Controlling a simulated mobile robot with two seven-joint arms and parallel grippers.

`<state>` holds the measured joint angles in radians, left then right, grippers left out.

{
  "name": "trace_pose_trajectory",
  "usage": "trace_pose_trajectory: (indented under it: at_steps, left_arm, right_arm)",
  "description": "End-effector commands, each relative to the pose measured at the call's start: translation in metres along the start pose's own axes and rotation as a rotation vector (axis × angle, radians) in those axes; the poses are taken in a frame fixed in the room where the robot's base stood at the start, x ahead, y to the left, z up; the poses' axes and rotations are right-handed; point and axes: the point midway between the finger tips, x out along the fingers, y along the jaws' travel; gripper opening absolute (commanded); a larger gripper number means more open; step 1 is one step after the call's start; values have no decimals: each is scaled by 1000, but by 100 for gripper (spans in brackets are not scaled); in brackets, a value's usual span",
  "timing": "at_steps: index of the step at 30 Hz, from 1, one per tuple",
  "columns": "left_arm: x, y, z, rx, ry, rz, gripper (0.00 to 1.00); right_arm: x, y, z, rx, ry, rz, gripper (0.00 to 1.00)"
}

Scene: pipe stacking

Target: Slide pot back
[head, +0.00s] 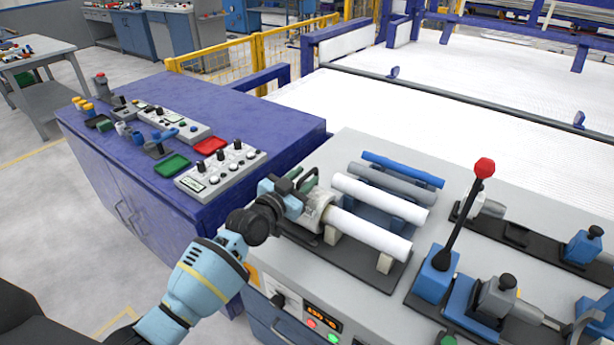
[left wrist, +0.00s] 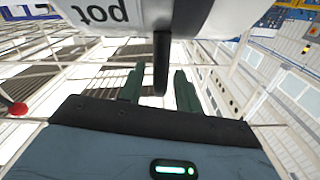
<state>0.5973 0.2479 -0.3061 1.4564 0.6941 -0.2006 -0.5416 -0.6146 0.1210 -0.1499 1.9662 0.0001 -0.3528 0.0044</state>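The pot (head: 316,212) is a pale grey-white cylinder at the left end of a white pipe (head: 370,234) on the machine top. In the left wrist view its white side (left wrist: 105,15) carries the word "pot", seen upside down. A dark bar (left wrist: 161,65), seemingly its handle, reaches down from it. My left gripper (head: 306,182) is at the pot's upper left side in the head view. In the left wrist view its green fingers (left wrist: 158,88) are apart, one on each side of the bar, with visible gaps. My right gripper is out of view.
Two more white and grey pipes (head: 392,184) and a blue pipe (head: 403,169) lie behind. A red-knobbed lever (head: 484,168) stands to the right. A control box (head: 220,170) sits on the blue cabinet (head: 240,112) at left.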

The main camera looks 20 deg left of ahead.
Motion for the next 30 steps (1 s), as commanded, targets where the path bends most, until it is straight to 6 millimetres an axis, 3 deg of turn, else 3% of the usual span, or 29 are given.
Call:
trace_pose_trajectory:
  at_steps: [6,15,23,30]
  left_arm:
    - [15,0,1,-2,-2,1,33]
    - [16,0,0,-1,-1,0,33]
    - [16,0,0,-1,-1,0,0]
    - [16,0,0,0,-1,0,0]
  right_arm:
    - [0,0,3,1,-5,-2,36]
    - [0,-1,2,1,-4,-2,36]
    - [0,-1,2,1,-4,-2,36]
    - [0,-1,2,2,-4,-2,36]
